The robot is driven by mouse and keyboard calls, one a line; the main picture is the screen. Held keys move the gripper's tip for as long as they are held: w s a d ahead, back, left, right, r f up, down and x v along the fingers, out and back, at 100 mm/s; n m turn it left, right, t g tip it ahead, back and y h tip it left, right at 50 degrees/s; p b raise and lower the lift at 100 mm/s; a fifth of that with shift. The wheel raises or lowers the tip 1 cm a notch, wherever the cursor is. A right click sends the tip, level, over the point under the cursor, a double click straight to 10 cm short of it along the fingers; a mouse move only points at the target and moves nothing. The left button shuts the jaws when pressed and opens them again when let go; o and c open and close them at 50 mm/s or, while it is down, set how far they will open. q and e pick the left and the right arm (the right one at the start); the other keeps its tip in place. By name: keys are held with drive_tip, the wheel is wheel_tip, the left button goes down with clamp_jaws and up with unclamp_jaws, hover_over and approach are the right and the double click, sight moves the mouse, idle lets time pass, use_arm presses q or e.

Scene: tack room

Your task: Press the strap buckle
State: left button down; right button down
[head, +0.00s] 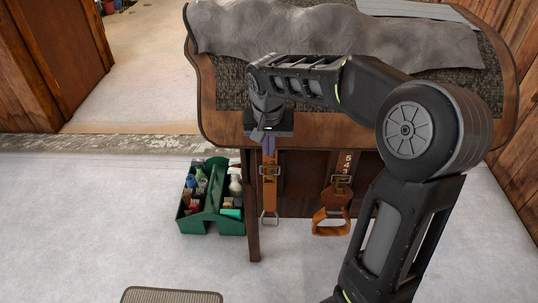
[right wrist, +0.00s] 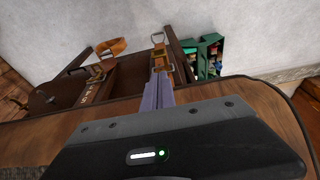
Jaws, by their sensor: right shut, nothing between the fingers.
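A tan leather strap (head: 269,196) hangs down the front of the wooden stand, with a metal strap buckle (head: 270,170) partway down and a metal loop at its lower end. The buckle also shows in the right wrist view (right wrist: 160,66). My right gripper (head: 268,148) points down just above this buckle; its shut, empty fingers (right wrist: 157,84) line up with the strap. In the right wrist view the fingertips reach close to the buckle; I cannot tell whether they touch it. My left gripper is not in view.
A second strap (head: 337,196) with a buckle, numbers and a leather loop hangs to the right. A green caddy (head: 209,222) of bottles stands on the floor at left. The stand's curved top (head: 222,124) carries a grey fleece (head: 290,30).

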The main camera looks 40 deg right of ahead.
drive_tip(key=p+x, duration=0.1)
drive_tip(key=x, duration=0.8)
drive_tip(key=shift+f, duration=0.2)
